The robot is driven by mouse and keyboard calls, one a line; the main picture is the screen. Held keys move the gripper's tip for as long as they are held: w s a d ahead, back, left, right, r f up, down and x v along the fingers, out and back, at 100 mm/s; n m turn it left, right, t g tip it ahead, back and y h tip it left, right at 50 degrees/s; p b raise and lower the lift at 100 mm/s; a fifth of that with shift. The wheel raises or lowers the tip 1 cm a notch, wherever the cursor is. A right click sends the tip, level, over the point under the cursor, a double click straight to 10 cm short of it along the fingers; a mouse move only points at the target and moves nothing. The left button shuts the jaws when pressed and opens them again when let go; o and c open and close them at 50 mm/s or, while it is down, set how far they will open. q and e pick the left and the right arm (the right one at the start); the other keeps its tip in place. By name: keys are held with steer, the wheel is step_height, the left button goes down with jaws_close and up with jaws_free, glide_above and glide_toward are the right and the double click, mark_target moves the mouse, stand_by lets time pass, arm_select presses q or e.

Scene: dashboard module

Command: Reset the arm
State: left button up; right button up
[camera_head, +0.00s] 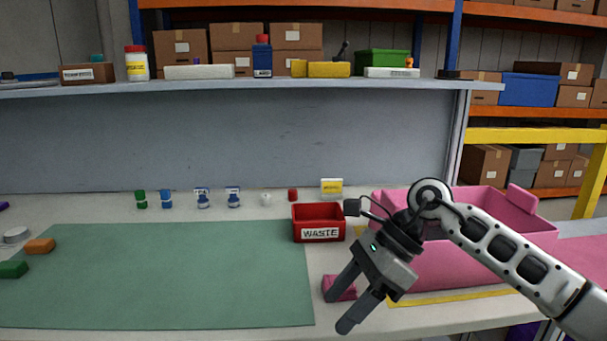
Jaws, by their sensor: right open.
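My right arm reaches in from the right side of the head view. My right gripper (345,307) is open, with its two fingers pointing down and to the left, over the bench just right of the green mat (160,275). A pink block (340,288) shows at its upper finger and is partly hidden by it; I cannot tell whether they touch. My left gripper is not in this view.
A red bin marked WASTE (319,224) stands behind the gripper. A large pink bin (440,267) stands partly behind my right arm. Small bottles (203,199) line the bench's back. An orange block (40,246) and green block (13,269) lie left. The mat's middle is clear.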

steer(key=s+a+r+m+y+p, duration=0.1)
steer(key=s+a+r+m+y, duration=0.2)
steer(key=s+a+m+y, duration=0.6)
steer(key=w+d+f+m+t+h+p, duration=0.15)
steer(key=d+f+m+t+h, duration=0.3)
steer(key=m+t, duration=0.9)
steer(key=w+d+f+m+t+h, duration=0.35)
steer(key=d+f+m+t, duration=0.2)
steer(key=m, duration=1.45)
steer(key=s+d+f+m+g+h, duration=0.2)
steer(key=s+d+f+m+g, duration=0.1)
steer(key=s+f+m, duration=0.2)
steer(key=s+d+f+m+g+h, duration=0.2)
steer(key=s+f+m, duration=0.3)
steer(key=s+f, duration=0.3)
steer(key=shift+d+f+g+h, duration=0.15)
steer(key=shift+d+g+h, duration=0.25)
steer(key=shift+d+h, duration=0.3)
steer(key=shift+d, duration=0.1)
